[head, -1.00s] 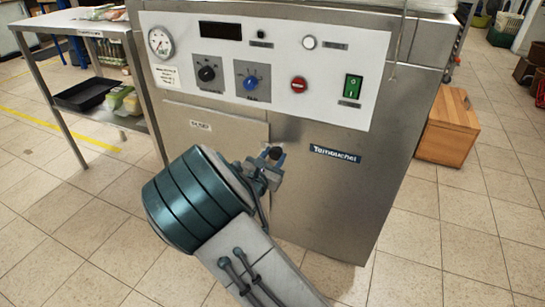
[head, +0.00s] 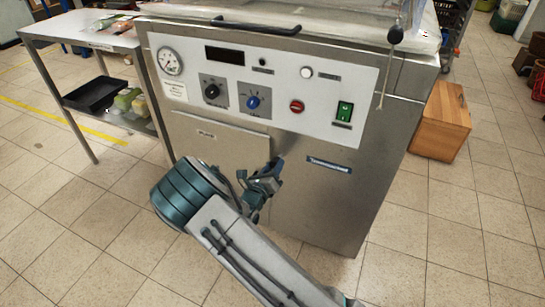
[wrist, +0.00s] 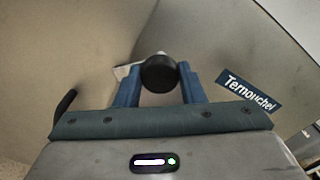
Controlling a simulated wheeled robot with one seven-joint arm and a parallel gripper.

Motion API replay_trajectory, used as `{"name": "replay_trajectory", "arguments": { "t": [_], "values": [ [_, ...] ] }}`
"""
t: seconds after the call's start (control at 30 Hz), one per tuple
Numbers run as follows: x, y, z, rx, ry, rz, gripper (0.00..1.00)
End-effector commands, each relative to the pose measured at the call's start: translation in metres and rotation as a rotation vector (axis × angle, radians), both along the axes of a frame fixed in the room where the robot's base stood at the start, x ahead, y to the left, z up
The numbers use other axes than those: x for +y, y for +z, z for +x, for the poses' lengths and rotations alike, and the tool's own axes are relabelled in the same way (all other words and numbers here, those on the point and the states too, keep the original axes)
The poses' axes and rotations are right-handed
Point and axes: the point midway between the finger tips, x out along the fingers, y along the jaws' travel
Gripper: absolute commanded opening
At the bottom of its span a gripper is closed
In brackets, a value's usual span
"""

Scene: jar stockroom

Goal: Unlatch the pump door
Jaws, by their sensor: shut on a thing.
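The pump door (head: 195,148) is the plain metal panel low on the left of the machine's front, under the control panel, with a small label at its top. My gripper (head: 270,172) is at the door's right edge in the head view and hides part of it. In the wrist view my gripper (wrist: 159,82) is shut on a round black knob (wrist: 160,73), one blue finger on each side. A light-coloured stem shows behind the knob. Whether the latch is free, or the door stands ajar, I cannot tell.
The steel machine (head: 330,205) carries a white control panel (head: 320,88) above the door. A metal side table (head: 95,32) stands left, with a black tray (head: 92,95) on its lower shelf. A wooden box (head: 440,122) stands right. Tiled floor in front is clear.

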Motion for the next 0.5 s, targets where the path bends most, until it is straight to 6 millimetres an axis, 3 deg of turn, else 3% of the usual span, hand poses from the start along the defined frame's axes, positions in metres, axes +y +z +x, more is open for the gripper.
{"name": "replay_trajectory", "arguments": {
  "t": [0.5],
  "values": [
    [0.0023, 0.0023, -0.0003, 0.165, 0.004, -0.454, 0.13]
  ]
}}
